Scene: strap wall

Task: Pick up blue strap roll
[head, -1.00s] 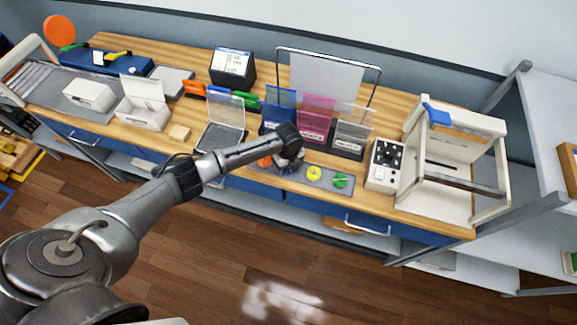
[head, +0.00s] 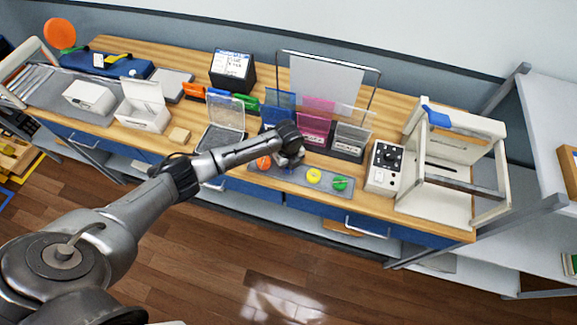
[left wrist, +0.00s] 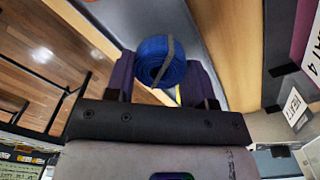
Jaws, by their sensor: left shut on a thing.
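The blue strap roll (left wrist: 161,62) shows large in the left wrist view, with a grey band across it. My left gripper (left wrist: 163,80) is shut on it, one finger on each side of the roll. In the head view my left gripper (head: 289,160) is over the grey tray (head: 285,175) at the bench's front edge, and the wrist hides the blue roll there. An orange roll (head: 263,162), a yellow roll (head: 313,176) and a green roll (head: 340,183) sit on the same tray. My right gripper is not in view.
Blue (head: 278,108), pink (head: 316,120) and grey (head: 351,138) bins with clear flaps stand behind the tray. A control box (head: 384,167) and a white frame (head: 452,165) stand to the right. A clear-lidded box (head: 220,130) is to the left.

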